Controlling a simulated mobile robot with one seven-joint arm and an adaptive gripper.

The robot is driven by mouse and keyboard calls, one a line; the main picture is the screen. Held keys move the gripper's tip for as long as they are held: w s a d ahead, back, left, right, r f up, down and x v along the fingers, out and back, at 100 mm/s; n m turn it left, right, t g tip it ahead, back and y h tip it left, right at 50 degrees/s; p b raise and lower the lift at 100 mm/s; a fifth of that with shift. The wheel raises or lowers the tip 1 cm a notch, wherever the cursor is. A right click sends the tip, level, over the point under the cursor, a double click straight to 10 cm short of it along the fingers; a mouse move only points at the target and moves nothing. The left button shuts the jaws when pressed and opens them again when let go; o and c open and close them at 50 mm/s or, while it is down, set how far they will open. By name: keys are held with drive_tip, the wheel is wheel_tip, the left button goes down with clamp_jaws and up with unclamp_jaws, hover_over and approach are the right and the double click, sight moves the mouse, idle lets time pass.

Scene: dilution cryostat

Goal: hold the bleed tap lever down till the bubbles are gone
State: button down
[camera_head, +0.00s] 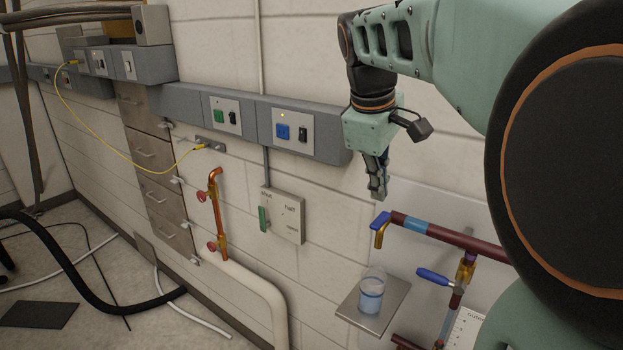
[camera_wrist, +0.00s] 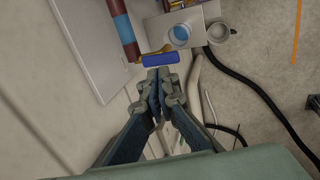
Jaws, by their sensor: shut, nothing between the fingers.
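The bleed tap, a brass spout with a blue lever (camera_head: 380,219), is at the left end of a dark red pipe (camera_head: 450,237). The lever also shows in the wrist view (camera_wrist: 160,60), just beyond my fingertips. A pale blue section (camera_head: 415,226) interrupts the pipe; it also shows in the wrist view (camera_wrist: 123,28). It is too small to tell whether bubbles are in it. My gripper (camera_head: 377,197) is shut and empty, pointing down a little above the lever, seemingly apart from it. The fingertips (camera_wrist: 160,76) are together in the wrist view.
A beaker of blue liquid (camera_head: 371,290) stands on a small shelf (camera_head: 392,308) below the spout. A second blue lever (camera_head: 433,276) sits lower right on a branch pipe. A wall box with a green lever (camera_head: 264,218) and copper pipe (camera_head: 220,210) are left.

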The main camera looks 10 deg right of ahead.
wheel_tip(320, 180, up, 8)
drive_tip(key=shift+a+f, duration=0.1)
drive_tip(key=shift+f, duration=0.05)
idle(0.4)
